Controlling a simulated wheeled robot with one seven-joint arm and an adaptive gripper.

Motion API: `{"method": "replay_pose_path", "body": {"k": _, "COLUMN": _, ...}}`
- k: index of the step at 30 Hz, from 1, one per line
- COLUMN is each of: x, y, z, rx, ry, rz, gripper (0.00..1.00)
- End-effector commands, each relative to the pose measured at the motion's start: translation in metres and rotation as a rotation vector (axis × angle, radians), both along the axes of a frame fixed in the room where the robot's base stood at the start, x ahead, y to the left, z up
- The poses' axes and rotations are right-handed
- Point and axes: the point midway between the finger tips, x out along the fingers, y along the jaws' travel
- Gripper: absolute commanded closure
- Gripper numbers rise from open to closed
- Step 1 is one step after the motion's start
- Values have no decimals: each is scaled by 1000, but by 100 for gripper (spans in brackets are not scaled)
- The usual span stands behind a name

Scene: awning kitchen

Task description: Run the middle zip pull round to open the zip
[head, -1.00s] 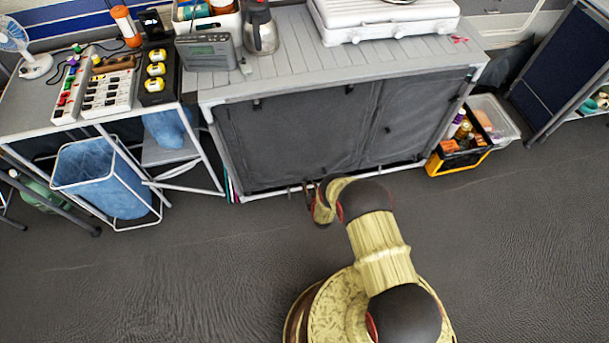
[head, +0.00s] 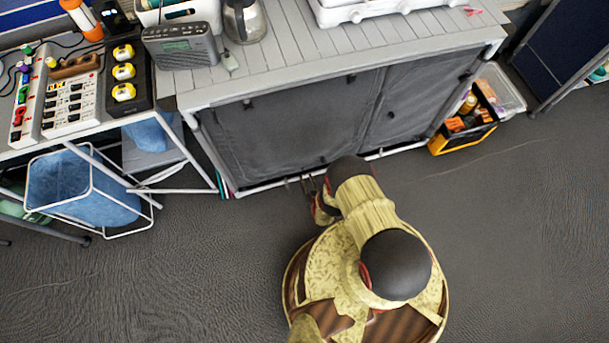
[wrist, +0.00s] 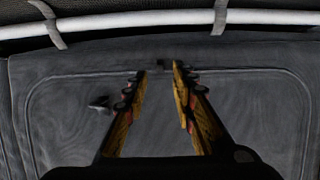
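The grey fabric front (head: 290,125) of the cupboard has zip seams and several small dark tabs. In the wrist view the fabric panel (wrist: 70,130) fills the picture, with a curved zip line near its top. My gripper (wrist: 160,70) is open, its two fingers apart and pointing at the panel. A small dark piece, perhaps the middle zip pull (wrist: 163,63), shows between the fingertips at the zip line; I cannot tell whether they touch it. Another dark tab (wrist: 100,103) lies left of the fingers. In the head view my gripper (head: 306,185) is low, by the cupboard's bottom edge.
A white bar (wrist: 140,22) with straps runs above the panel in the wrist view. A black and yellow crate (head: 463,138) stands right of the cupboard. A blue bin (head: 85,185) in a white frame stands left. The floor to the right is clear.

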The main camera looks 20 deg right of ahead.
Motion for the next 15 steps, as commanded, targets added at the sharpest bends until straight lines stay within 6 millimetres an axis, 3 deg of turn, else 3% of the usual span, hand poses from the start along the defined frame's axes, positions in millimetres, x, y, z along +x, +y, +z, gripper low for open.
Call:
{"method": "replay_pose_path", "body": {"k": 6, "x": 26, "y": 0, "z": -13, "rx": 0, "ry": 0, "rz": 0, "gripper": 74}}
{"method": "replay_pose_path", "body": {"k": 15, "x": 34, "y": 0, "z": -14, "rx": 0, "ry": 1, "rz": 0, "gripper": 74}}
